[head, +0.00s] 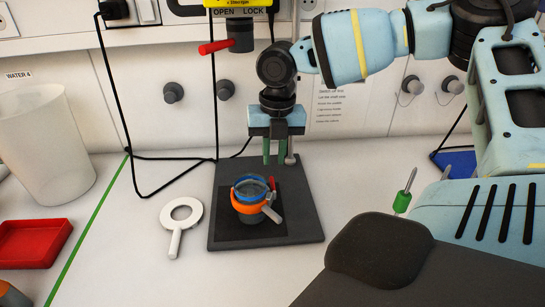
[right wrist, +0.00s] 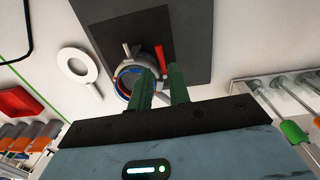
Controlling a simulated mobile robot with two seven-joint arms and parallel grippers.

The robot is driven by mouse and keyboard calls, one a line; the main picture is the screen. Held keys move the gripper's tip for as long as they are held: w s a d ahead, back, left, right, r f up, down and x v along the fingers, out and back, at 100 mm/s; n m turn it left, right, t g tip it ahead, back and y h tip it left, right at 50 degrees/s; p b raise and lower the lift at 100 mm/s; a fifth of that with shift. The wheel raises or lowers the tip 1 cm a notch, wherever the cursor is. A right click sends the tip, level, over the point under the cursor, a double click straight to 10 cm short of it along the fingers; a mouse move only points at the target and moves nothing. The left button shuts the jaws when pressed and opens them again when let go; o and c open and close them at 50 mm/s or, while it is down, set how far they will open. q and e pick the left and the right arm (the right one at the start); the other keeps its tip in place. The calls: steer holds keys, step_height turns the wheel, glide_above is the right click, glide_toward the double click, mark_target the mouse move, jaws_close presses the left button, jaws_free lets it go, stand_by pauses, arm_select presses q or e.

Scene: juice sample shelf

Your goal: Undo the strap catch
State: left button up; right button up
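A small round jar (head: 250,190) with a blue ring stands on a dark square plate (head: 300,215). An orange strap (head: 246,207) runs around it. A grey catch lever (head: 271,213) sticks out at its front right, and a small red piece (head: 272,184) shows beside the rim. In the right wrist view the grey lever (right wrist: 127,50) and a red bar (right wrist: 161,58) show by the jar. My right gripper (head: 275,160) points down above the back of the plate, behind the jar. Its green fingers (right wrist: 160,74) are apart and hold nothing; one overlaps the jar in the wrist view. My left gripper is out of view.
A white ring with a handle (head: 182,215) lies left of the plate. A red tray (head: 33,243) and a clear tub (head: 42,145) stand far left. A green-handled screwdriver (head: 402,200) is at right. A red-handled valve (head: 215,46) hangs on the back wall.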

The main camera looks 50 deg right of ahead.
mark_target(272, 180)
step_height(272, 180, down, 6)
steer(key=shift+w+a+r, duration=0.1)
steer(key=shift+w+r, duration=0.05)
stand_by(0.3)
jaws_close()
